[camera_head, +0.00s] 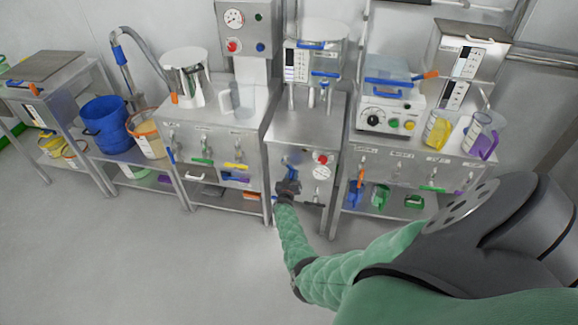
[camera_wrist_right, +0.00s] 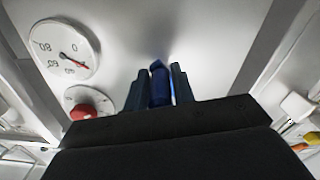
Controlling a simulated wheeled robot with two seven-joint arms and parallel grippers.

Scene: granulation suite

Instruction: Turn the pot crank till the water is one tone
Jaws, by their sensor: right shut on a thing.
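A blue crank handle (camera_head: 294,174) sticks out of the front panel of the middle steel cabinet. My right gripper (camera_head: 288,187) is at this handle, its arm reaching up from below. In the right wrist view, the blue handle (camera_wrist_right: 160,85) stands between the two dark fingers of the right gripper (camera_wrist_right: 158,88), which are shut on it. A steel pot (camera_head: 318,38) with a blue handle on its front stands above this cabinet. I cannot see any water or its tone. My left gripper is not in view.
A red knob (camera_head: 322,158) and a dial gauge (camera_head: 321,172) sit right of the handle; the gauge also shows in the wrist view (camera_wrist_right: 67,50). Cabinets with coloured levers flank it. The grey floor (camera_head: 150,260) is clear.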

